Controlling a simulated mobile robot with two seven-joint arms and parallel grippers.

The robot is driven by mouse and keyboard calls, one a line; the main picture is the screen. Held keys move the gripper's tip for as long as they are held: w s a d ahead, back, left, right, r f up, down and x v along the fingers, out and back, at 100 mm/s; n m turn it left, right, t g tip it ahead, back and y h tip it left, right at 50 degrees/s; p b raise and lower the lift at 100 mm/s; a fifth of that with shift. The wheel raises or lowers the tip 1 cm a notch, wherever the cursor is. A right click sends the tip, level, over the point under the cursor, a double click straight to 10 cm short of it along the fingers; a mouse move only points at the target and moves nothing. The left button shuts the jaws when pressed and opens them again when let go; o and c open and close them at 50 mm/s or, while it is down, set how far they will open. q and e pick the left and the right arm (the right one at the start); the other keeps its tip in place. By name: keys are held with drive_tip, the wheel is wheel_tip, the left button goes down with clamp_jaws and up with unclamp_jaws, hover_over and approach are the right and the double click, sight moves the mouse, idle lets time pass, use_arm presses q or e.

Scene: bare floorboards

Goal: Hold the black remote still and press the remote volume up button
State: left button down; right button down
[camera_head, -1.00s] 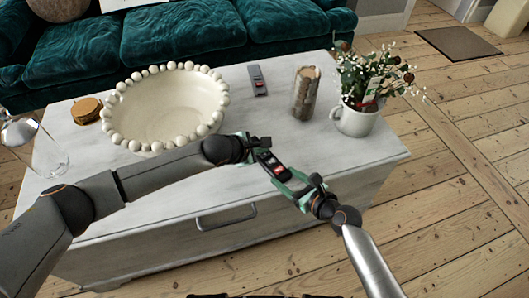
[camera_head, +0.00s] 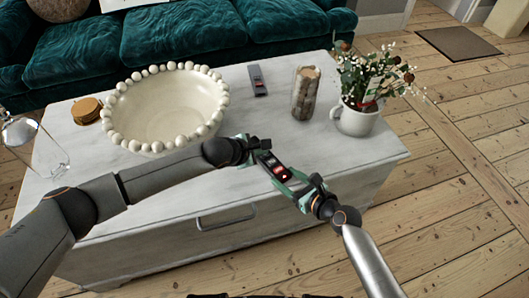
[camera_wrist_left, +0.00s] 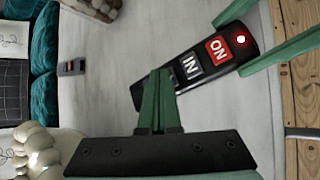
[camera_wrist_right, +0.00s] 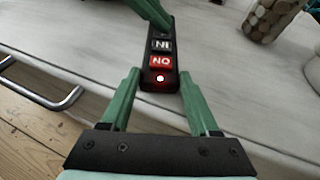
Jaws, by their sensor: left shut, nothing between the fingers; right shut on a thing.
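The black remote (camera_head: 272,164) is over the front right part of the white chest's top. It bears a red ON button and a dark IN button, and a light glows at its end nearest the right gripper. My right gripper (camera_head: 281,175) is shut on the remote; in the right wrist view its fingers flank the remote (camera_wrist_right: 160,88). My left gripper (camera_head: 258,150) is shut and empty. In the left wrist view its closed fingertips (camera_wrist_left: 159,72) are at the remote's far end, by the IN button, and hide part of it. Whether they touch cannot be told.
A grey remote (camera_head: 257,79) lies further back on the white chest (camera_head: 110,225). A beaded bowl (camera_head: 165,105), a filled glass jar (camera_head: 305,93), a white mug of flowers (camera_head: 355,119), wooden coasters (camera_head: 87,109) and a glass cloche (camera_head: 35,145) stand around.

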use_arm(q)
drive_tip(key=shift+r, duration=0.8)
drive_tip(key=shift+r, duration=2.55)
idle(0.8)
use_arm(e)
drive_tip(key=shift+c, duration=0.2)
unclamp_jaws()
drive_tip(key=v, duration=1.2)
